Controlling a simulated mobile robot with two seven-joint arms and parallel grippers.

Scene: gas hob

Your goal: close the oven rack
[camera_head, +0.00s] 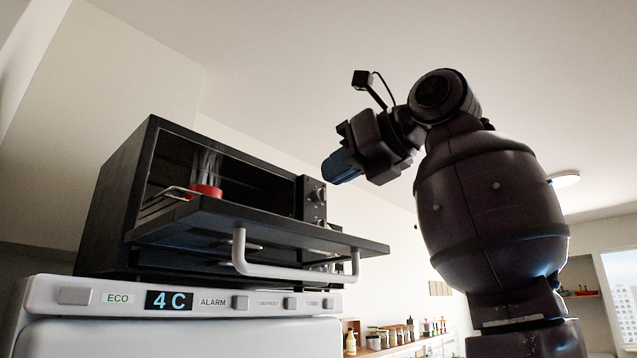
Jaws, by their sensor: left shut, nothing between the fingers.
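A black oven (120,200) sits on a white appliance, with its door (270,232) folded down roughly level and a grey handle (240,255) along its front edge. Inside, part of a wire rack (178,191) shows near the opening, and its front seems close to the door's inner edge. I cannot tell how far it is out. My left gripper (332,172) is shut and empty, in the air right of the oven and above the door, touching nothing. My right gripper is not in view.
A red item (205,190) is in the oven opening by the rack. The white appliance (180,300) below has a control panel. Jars (395,333) stand on a counter in the back. The space above the door is clear.

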